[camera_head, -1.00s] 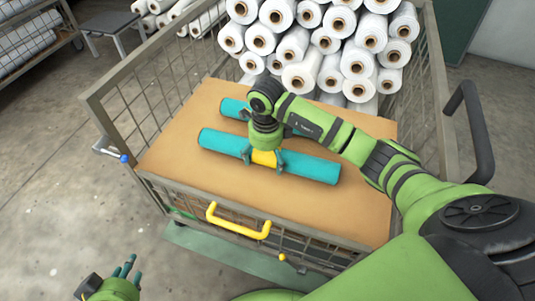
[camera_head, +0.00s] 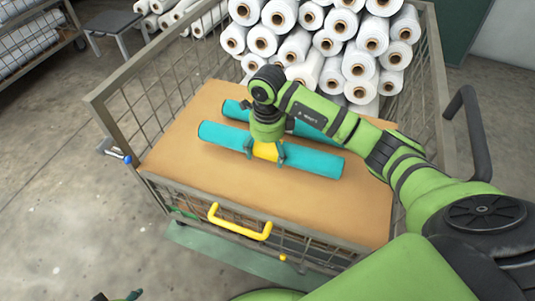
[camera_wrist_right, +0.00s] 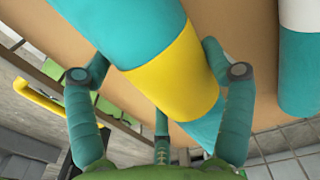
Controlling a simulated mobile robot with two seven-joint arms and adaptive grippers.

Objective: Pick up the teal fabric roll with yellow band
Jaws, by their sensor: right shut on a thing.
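The teal fabric roll with a yellow band (camera_head: 215,134) lies across the front of the brown cart deck in the head view, or just above it. My right gripper (camera_head: 266,150) comes down on it from above, its fingers shut around the yellow band. In the right wrist view the roll's yellow band (camera_wrist_right: 180,72) sits between the teal fingers of the gripper (camera_wrist_right: 165,85). Any gap between roll and deck is hard to judge. Only a tip of my left gripper (camera_head: 132,295) shows at the bottom left edge, and its fingers are mostly cut off.
A second teal roll (camera_head: 235,110) lies close behind, partly hidden by my arm; in the wrist view it has a white band (camera_wrist_right: 299,14). White rolls (camera_head: 322,42) are stacked at the back. Mesh sides (camera_head: 125,115) and a yellow handle (camera_head: 240,224) bound the brown deck (camera_head: 330,210).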

